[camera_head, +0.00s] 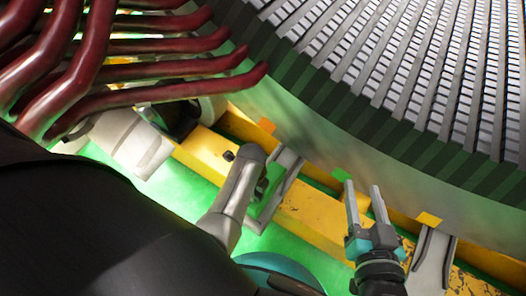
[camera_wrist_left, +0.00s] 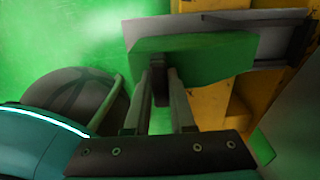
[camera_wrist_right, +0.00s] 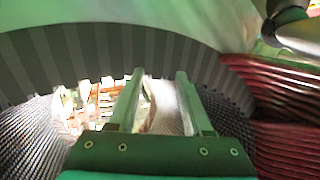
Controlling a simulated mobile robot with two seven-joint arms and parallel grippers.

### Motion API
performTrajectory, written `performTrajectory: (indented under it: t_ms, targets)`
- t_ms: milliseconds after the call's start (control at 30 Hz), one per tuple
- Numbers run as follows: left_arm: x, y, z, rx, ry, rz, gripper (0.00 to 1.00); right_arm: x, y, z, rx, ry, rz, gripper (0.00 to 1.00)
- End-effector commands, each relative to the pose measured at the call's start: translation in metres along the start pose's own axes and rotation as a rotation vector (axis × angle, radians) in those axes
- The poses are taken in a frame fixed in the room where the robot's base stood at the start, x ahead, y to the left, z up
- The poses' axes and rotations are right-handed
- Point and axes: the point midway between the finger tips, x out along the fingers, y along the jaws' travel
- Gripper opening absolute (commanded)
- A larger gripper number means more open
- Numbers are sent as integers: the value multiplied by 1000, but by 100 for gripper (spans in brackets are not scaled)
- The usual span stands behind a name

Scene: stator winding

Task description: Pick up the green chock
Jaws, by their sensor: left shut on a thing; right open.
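The green chock (camera_wrist_left: 195,58) is a solid green block at the tips of my left gripper (camera_wrist_left: 165,85) in the left wrist view. My left gripper is shut on it, with the fingers close together. The chock lies against a grey bracket (camera_wrist_left: 230,25). In the head view the green chock (camera_head: 268,184) shows partly beside the same bracket, and a grey arm part hides the left fingertips. My right gripper (camera_head: 364,190) points upward, open and empty, to the right of the chock. Its spread fingers also show in the right wrist view (camera_wrist_right: 160,90).
The large grey stator ring (camera_head: 400,145) fills the upper right, close above the right fingertips. A worn yellow beam (camera_head: 310,212) runs beneath it, with another grey bracket (camera_head: 433,260) at right. Dark red bars (camera_head: 150,70) hang at upper left. The floor is green.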

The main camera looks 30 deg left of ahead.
Motion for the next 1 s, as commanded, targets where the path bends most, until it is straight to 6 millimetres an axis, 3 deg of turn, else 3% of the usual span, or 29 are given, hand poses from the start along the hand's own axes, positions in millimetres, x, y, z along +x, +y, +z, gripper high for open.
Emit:
performTrajectory:
  t_ms: [533, 1000]
  targets:
    - [-4, -1, 0, 0, -1, -3, 0, 0, 3, -1, -7, -27, 7, 50]
    - [-19, -1, 1, 0, -2, -3, 0, -5, 21, 8, -35, -217, 54, 50]
